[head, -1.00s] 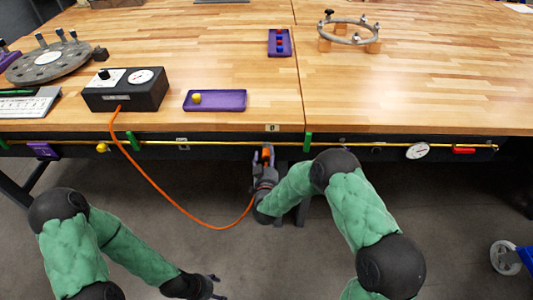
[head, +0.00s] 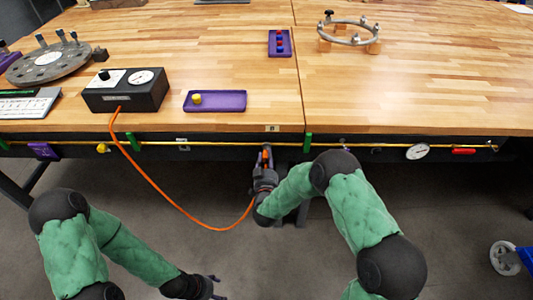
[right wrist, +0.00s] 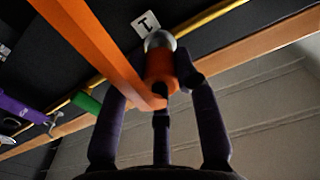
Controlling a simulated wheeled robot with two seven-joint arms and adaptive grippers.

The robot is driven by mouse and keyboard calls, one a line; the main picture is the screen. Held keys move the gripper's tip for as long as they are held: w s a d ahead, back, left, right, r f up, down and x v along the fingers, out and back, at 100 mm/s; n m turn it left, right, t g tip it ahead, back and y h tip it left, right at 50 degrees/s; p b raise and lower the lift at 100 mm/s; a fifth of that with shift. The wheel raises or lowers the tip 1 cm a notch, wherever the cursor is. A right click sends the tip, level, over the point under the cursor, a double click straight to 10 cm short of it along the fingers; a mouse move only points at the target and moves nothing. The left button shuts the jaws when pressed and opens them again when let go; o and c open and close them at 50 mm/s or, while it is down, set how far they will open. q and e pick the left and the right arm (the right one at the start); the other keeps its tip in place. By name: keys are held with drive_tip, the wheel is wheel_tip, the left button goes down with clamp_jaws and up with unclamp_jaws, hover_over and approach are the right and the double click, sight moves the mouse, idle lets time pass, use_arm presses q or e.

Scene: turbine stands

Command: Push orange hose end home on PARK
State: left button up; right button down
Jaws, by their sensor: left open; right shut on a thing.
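The orange hose (head: 165,195) runs from the black gauge box, hangs below the table's front edge and loops up to my right gripper. My right gripper (head: 265,158) is shut on the orange hose end (right wrist: 160,75), just under the front rail. In the right wrist view the hose end sits between the fingers (right wrist: 160,100), its round metal tip (right wrist: 160,40) close to the dark table front beside a white tag (right wrist: 145,23). I cannot tell whether the tip is seated, and no PARK lettering is readable. My left gripper (head: 215,286) is open and empty, low at the bottom.
The black gauge box (head: 125,95) and a purple tray (head: 230,107) with a yellow piece stand on the table. A yellow rail (head: 220,143) with green clips (head: 307,142) runs along the front edge. A round gauge (head: 417,151) and red handle (head: 463,151) are further right.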

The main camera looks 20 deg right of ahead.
sight(266, 160)
drive_tip(key=shift+s+a, duration=0.1)
drive_tip(key=shift+s, duration=0.35)
drive_tip(key=shift+p+v, duration=0.35)
drive_tip(key=shift+v, duration=0.95)
drive_tip(key=shift+a, duration=0.1)
